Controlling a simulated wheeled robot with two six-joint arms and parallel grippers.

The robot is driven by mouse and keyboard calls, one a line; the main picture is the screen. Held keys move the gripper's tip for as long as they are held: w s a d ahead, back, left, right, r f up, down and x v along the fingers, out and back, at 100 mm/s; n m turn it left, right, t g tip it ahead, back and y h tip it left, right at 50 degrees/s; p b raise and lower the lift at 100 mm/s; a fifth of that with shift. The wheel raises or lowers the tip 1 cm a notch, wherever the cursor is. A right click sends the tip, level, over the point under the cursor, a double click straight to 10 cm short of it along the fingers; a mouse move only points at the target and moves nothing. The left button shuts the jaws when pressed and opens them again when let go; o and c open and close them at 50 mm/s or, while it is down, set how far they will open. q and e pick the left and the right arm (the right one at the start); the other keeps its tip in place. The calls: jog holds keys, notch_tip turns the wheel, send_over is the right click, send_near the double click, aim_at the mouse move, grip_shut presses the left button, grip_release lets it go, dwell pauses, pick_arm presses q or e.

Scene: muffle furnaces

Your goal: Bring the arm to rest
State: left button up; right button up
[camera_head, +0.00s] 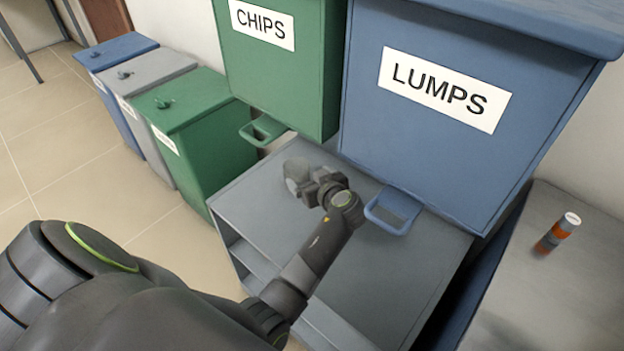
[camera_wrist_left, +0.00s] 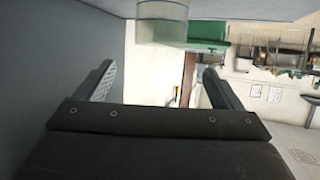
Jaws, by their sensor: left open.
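My left arm reaches from the bottom left of the head view over a grey cabinet top. Its gripper (camera_head: 308,184) is above that top, between the green CHIPS bin and the blue LUMPS bin. In the left wrist view the two fingers (camera_wrist_left: 158,78) stand wide apart with nothing between them. A greyish round thing (camera_head: 296,171) shows just past the gripper; I cannot tell whether it touches it. A pale cylindrical thing (camera_wrist_left: 162,22) shows at the top of the left wrist view, beyond the fingertips. My right gripper is not in view.
The CHIPS bin (camera_head: 285,75) and LUMPS bin (camera_head: 440,130), with protruding handles, stand close to the arm. The grey cabinet top (camera_head: 390,270) is bare at the front. Floor bins (camera_head: 205,125) stand at left, beside open floor.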

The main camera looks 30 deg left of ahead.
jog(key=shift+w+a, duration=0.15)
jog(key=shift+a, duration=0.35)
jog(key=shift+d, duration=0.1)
